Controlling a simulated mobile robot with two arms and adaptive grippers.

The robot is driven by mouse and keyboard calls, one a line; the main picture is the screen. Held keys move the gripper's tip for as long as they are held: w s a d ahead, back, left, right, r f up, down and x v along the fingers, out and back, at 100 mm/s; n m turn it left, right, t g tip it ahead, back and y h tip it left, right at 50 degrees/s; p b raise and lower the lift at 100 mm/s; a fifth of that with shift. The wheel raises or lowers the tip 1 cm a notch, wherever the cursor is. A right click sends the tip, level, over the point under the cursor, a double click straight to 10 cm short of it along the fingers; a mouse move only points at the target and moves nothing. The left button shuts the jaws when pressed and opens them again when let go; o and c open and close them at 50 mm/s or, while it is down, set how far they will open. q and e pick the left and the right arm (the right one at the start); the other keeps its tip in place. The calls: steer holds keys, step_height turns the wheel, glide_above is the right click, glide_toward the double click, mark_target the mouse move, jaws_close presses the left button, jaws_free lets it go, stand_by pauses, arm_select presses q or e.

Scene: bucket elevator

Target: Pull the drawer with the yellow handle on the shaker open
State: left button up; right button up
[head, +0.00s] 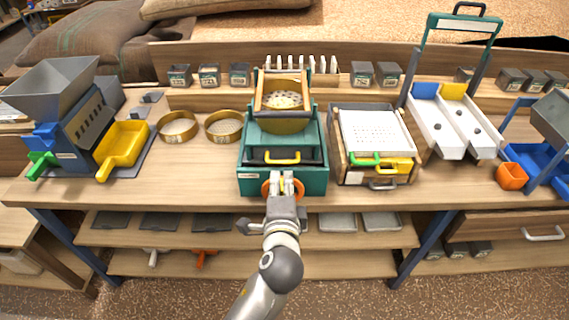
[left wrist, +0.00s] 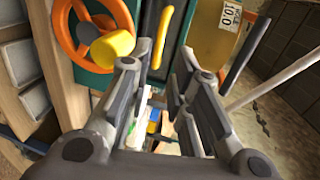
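A teal machine (head: 245,178) with a brass-coloured drum on top stands at the bench's front centre. A yellow handle (head: 283,160) sits on the dark drawer front in its face; the drawer looks shut. The yellow handle also shows in the left wrist view (left wrist: 161,38), just beyond and between the fingertips. My left gripper (head: 286,178) is open and empty in front of the machine, below the handle. It also shows in the left wrist view (left wrist: 158,72). An orange wheel (left wrist: 65,40) with a yellow knob (left wrist: 112,47) is beside the fingers. My right gripper is not in view.
Right of the machine is a wooden-framed screen unit (head: 340,170) with green and yellow front parts and a grey handle (head: 383,185). To the left are brass sieves (head: 224,126) and a yellow scoop-like tray (head: 122,145). Shelves (head: 240,237) lie below the bench.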

mark_target(282, 163)
arm_select(q)
steer(key=x, duration=0.8)
steer(key=shift+w+f+p, duration=0.1)
steer(key=shift+w+p, duration=0.15)
steer(key=shift+p, duration=0.05)
jaws_close()
